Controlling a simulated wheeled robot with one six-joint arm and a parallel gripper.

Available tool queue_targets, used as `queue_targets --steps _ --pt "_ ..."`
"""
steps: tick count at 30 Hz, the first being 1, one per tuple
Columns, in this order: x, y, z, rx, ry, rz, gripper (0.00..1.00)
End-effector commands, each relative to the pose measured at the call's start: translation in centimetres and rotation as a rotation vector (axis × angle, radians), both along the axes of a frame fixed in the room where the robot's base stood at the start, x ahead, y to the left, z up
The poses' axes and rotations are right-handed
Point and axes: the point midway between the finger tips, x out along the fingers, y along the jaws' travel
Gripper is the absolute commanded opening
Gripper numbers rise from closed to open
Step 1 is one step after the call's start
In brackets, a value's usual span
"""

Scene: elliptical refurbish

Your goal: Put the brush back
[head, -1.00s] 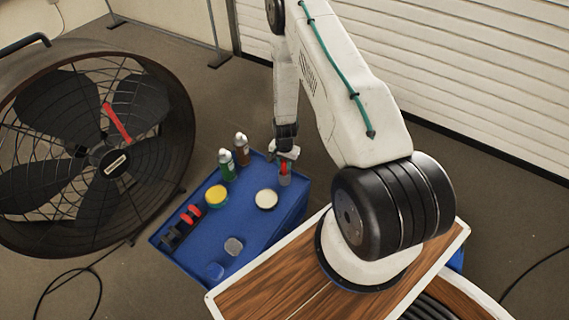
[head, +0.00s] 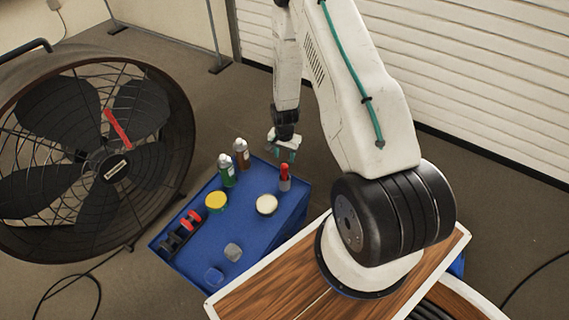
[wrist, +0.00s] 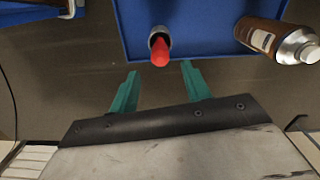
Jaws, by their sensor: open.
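A red-tipped piece (head: 285,171) stands upright in a small grey cup (head: 285,184) near the far right corner of the blue cart top; I take it for the brush, but its bristles do not show. In the wrist view its red tip (wrist: 160,52) shows ahead of the gap between my teal fingers. My gripper (head: 285,152) is open and empty, just beyond the cart's far edge; the fingers show in the wrist view (wrist: 160,80). They are apart from the red-tipped piece.
The blue cart top (head: 215,253) also holds a green can (head: 226,171), a brown can (head: 242,154), a yellow tin (head: 216,200), a cream tin (head: 267,204) and red and black pieces (head: 190,221). A large fan (head: 95,160) stands at the left. The cart's middle is clear.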

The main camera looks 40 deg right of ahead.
Motion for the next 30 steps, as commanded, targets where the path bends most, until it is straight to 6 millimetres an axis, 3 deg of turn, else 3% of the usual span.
queue_targets --steps 3,8,11,14,20,26,30 --pt "0.0 0.0 1.9 0.000 -0.001 -0.001 0.48" --pt "0.1 0.0 3.4 0.000 -0.001 0.002 0.48" --pt "0.6 0.3 5.7 -0.001 -0.008 0.029 0.48" --pt "1.4 1.1 10.0 -0.004 -0.020 0.088 0.48" --pt "1.4 4.1 21.6 -0.009 -0.042 0.259 0.48" --pt "-1.5 7.6 31.9 -0.017 -0.060 0.429 0.48" --pt "-5.0 10.0 38.1 -0.024 -0.073 0.551 0.48"
